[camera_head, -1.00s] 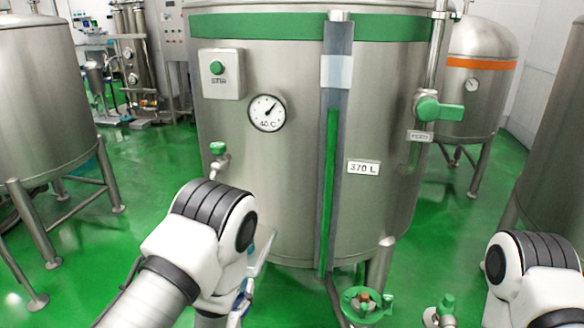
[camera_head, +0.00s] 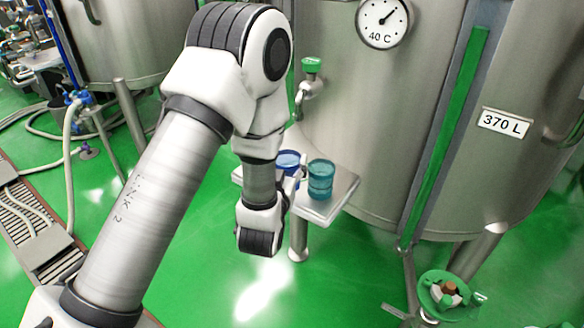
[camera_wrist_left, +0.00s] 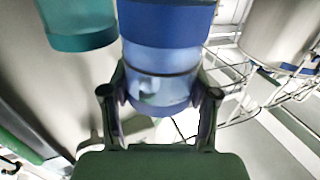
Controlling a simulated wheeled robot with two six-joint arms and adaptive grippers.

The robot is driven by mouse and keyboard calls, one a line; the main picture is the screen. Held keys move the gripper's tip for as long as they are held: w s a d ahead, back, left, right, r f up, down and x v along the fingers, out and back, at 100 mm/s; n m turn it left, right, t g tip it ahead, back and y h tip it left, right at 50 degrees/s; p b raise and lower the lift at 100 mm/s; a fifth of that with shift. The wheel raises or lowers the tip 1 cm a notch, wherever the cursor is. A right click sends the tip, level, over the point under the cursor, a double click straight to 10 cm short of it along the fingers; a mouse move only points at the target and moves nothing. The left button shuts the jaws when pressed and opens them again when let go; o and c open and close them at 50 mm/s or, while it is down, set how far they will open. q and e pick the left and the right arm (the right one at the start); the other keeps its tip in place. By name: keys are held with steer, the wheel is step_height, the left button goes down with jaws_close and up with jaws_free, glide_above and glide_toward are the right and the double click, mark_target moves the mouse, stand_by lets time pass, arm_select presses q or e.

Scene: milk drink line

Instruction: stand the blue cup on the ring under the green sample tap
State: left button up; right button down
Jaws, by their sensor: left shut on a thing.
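The blue cup (camera_head: 288,160) is at the small steel stand, partly hidden behind my left wrist. In the left wrist view the blue cup (camera_wrist_left: 165,85) fills the space between the two fingers. My left gripper (camera_wrist_left: 160,103) is shut on it. In the head view my left gripper (camera_head: 297,177) is mostly hidden by its own wrist. I cannot tell whether the cup touches the stand. The green sample tap (camera_head: 310,68) is on the tank wall above and behind the cups. The ring cannot be made out. My right gripper is out of view.
A teal cup (camera_head: 321,180) stands close to the right of the blue cup on the steel stand (camera_head: 341,192); it also shows in the left wrist view (camera_wrist_left: 78,25). The large tank (camera_head: 370,130) rises right behind.

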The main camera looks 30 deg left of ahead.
mark_target(290, 157)
arm_select(q)
steer(key=shift+w+a+f, duration=0.5)
steer(key=shift+w+f, duration=0.15)
steer(key=shift+w, duration=0.45)
steer(key=shift+w+a+f, duration=0.55)
steer(key=shift+w+f, duration=0.05)
steer(key=shift+w, duration=0.5)
steer(key=shift+w+a+f, duration=0.5)
steer(key=shift+w+f, duration=0.15)
steer(key=shift+w, duration=0.45)
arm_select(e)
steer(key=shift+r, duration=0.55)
arm_select(q)
steer(key=shift+f, duration=0.1)
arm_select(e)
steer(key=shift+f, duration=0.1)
arm_select(q)
steer(key=o, duration=0.8)
